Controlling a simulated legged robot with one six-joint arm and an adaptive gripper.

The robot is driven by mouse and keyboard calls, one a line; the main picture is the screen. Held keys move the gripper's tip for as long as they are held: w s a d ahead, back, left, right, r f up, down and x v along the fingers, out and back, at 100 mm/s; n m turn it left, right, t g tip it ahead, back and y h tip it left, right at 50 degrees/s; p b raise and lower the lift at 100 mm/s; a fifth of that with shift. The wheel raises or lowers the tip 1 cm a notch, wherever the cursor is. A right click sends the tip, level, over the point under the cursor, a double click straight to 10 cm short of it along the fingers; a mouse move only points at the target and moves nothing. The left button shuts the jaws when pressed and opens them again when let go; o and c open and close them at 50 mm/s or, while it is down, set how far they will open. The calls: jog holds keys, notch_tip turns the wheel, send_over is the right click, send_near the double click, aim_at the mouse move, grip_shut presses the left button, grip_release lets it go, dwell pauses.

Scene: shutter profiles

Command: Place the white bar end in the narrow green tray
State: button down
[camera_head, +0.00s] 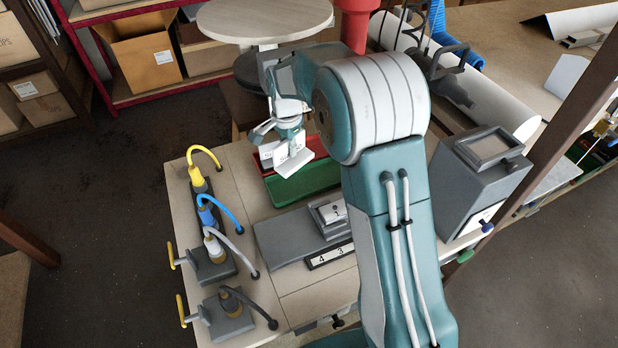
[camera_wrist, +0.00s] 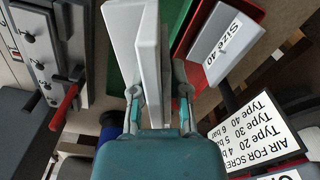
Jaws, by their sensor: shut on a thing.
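My gripper (camera_head: 287,135) is shut on the white bar end (camera_head: 295,160). In the wrist view the bar end (camera_wrist: 150,62) stands between the two fingers (camera_wrist: 158,100) as pale upright walls reaching past the fingertips. The narrow green tray (camera_head: 308,184) lies below the bar end, which overlaps its far left part in the head view. In the wrist view green tray surface (camera_wrist: 113,50) shows on both sides of the bar end. The gap between bar end and tray floor cannot be judged.
A red tray (camera_head: 312,144) lies along the green tray's far side, with a white "Size 40" plate (camera_wrist: 223,42) at its end. A grey fixture (camera_head: 300,233) lies in front. Yellow, blue and white hosed tools (camera_head: 205,215) stand at left. A grey box (camera_head: 480,180) stands at right.

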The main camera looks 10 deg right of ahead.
jog(key=f, duration=0.5)
jog(key=shift+a+f, duration=0.3)
jog(key=shift+f, duration=0.05)
jog(key=shift+d+f, duration=0.15)
jog(key=shift+f, duration=1.75)
jog(key=c, duration=0.6)
grip_release()
notch_tip(320, 180, up, 12)
jog(key=shift+r, duration=0.1)
